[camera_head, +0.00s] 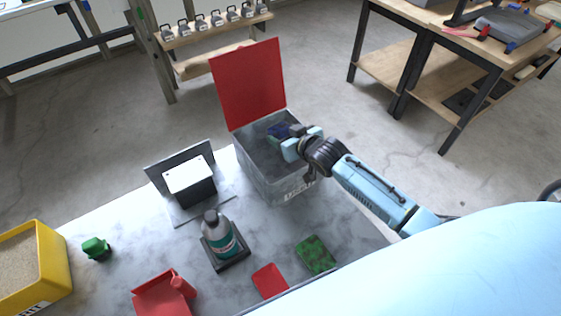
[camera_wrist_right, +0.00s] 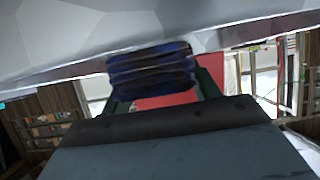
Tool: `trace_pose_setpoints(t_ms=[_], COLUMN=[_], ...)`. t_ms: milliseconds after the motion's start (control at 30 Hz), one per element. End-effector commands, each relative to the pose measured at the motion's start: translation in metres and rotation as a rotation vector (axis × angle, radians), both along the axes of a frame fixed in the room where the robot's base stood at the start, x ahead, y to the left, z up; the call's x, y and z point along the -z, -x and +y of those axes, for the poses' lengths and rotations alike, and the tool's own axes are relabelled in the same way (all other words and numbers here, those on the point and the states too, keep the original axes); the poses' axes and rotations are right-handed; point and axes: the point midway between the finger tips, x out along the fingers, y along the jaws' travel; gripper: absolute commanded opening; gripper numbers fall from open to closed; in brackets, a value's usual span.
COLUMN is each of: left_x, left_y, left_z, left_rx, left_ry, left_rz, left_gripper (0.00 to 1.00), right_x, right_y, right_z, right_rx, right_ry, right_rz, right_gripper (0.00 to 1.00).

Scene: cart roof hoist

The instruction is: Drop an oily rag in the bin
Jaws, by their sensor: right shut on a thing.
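The bin (camera_head: 268,187) is a grey metal box on the marble-look table, with its red lid (camera_head: 249,84) standing open at the back. My right gripper (camera_head: 282,138) is over the bin's open top, coming in from the right. It is shut on a dark blue folded rag (camera_head: 276,130). In the right wrist view the rag (camera_wrist_right: 152,70) shows as dark blue layers between the fingers. I cannot tell how far below the rim the rag hangs. A green mottled cloth-like piece (camera_head: 316,254) lies flat on the table near the front. My left gripper is not in view.
Left of the bin is a black-and-white stand (camera_head: 190,184). In front are a bottle (camera_head: 220,236) on a dark tray, a red holder (camera_head: 164,295), a red piece (camera_head: 270,281), a green object (camera_head: 96,248) and a yellow sand bin (camera_head: 52,262). Workbenches stand behind.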

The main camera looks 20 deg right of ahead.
Motion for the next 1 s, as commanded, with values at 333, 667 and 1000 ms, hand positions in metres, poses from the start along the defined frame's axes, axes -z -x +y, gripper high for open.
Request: trace_pose_setpoints(t_ms=[333,667,1000], left_x=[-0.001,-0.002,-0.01], left_y=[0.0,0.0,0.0], left_z=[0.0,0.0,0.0], left_rx=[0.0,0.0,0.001], left_ry=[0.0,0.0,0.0], left_rz=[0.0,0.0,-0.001], left_gripper=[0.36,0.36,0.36], right_x=[-0.001,-0.003,-0.027], right_y=[0.0,0.004,0.055], right_z=[0.0,-0.001,-0.008], right_rx=[0.0,0.0,0.0], right_ry=[0.0,0.0,-0.001], right_rz=[-0.001,-0.001,0.001], right_gripper=[0.87,0.87,0.87])
